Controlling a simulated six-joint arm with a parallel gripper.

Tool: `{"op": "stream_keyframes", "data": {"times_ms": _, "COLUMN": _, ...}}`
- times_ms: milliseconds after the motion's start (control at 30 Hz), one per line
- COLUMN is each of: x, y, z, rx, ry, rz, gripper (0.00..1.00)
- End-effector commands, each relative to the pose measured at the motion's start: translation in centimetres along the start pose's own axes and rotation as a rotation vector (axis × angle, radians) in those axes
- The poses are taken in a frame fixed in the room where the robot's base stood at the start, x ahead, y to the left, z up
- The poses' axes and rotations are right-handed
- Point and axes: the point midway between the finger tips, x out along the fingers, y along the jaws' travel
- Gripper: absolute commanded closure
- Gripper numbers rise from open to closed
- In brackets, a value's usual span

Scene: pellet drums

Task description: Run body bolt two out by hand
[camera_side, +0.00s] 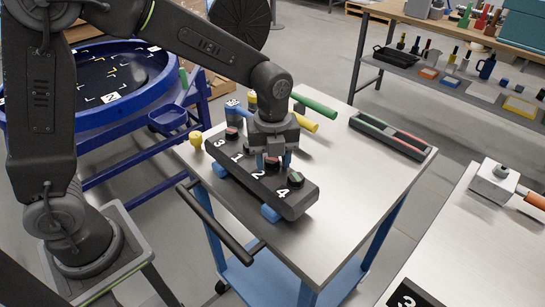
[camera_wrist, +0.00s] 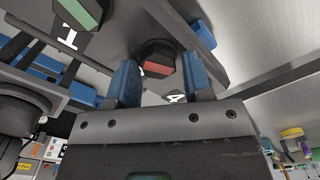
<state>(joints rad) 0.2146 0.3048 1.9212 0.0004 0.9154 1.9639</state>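The black body bar (camera_side: 225,158) lies on blue supports on the cart top, with white numbers 3, 1, 2 and 4 along it. Dark bolt heads with coloured tops stand on it. A red-topped head (camera_side: 271,164) by the 2 is under my gripper (camera_side: 274,161), partly hidden. The head by the 4 (camera_side: 296,178) shows a green top. In the wrist view a red-topped hex head (camera_wrist: 158,60) shows between the blue fingertips of my gripper (camera_wrist: 160,75), with a 4 near it. The fingers are apart; I cannot tell whether they touch the head.
Green and yellow handled tools (camera_side: 315,107) lie behind the bar. A black tray with red and green strips (camera_side: 391,135) lies at the cart's right. A yellow knob (camera_side: 196,139) stands at the left corner. The cart top (camera_side: 335,180) right of the bar is clear. A blue drum (camera_side: 115,115) stands left.

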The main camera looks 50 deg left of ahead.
Motion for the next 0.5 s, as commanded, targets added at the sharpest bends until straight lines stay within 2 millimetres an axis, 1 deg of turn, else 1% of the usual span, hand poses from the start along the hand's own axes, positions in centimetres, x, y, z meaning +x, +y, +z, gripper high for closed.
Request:
{"op": "stream_keyframes", "data": {"times_ms": 33, "x": -0.02, "y": 0.0, "z": 0.0, "rx": 0.0, "ry": 0.0, "rz": 0.0, "gripper": 0.59}}
{"op": "stream_keyframes", "data": {"times_ms": 67, "x": -0.02, "y": 0.0, "z": 0.0, "rx": 0.0, "ry": 0.0, "rz": 0.0, "gripper": 0.62}}
{"op": "stream_keyframes", "data": {"times_ms": 367, "x": -0.04, "y": 0.0, "z": 0.0, "rx": 0.0, "ry": 0.0, "rz": 0.0, "gripper": 0.9}}
{"op": "stream_keyframes", "data": {"times_ms": 400, "x": -0.04, "y": 0.0, "z": 0.0, "rx": 0.0, "ry": 0.0, "rz": 0.0, "gripper": 0.92}}
{"op": "stream_keyframes", "data": {"times_ms": 500, "x": -0.05, "y": -0.01, "z": 0.0, "rx": -0.003, "ry": 0.0, "rz": 0.0, "gripper": 0.92}}
